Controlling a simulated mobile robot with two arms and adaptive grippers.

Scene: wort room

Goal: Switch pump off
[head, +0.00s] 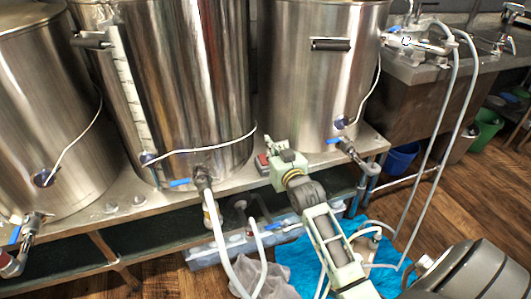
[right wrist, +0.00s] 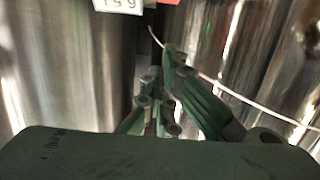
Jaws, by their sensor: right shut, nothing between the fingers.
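A small grey box with a red part (head: 262,162), which looks like a switch, is on the metal bench between the middle and right kettles. My right gripper (head: 272,145) is just right of it in the head view, shut and empty, partly in front of it. I cannot tell whether they touch or which way the switch is set. In the right wrist view the shut fingers (right wrist: 170,55) point between two shiny kettles. A red patch (right wrist: 168,2) and a white label (right wrist: 118,4) show at the top edge there. My left gripper is not in view.
Large steel kettles (head: 185,75) stand on the metal bench (head: 110,215), with blue-handled valves and a thin white cable. White hoses (head: 225,255) hang in front. A blue sheet (head: 295,262) lies on the floor.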

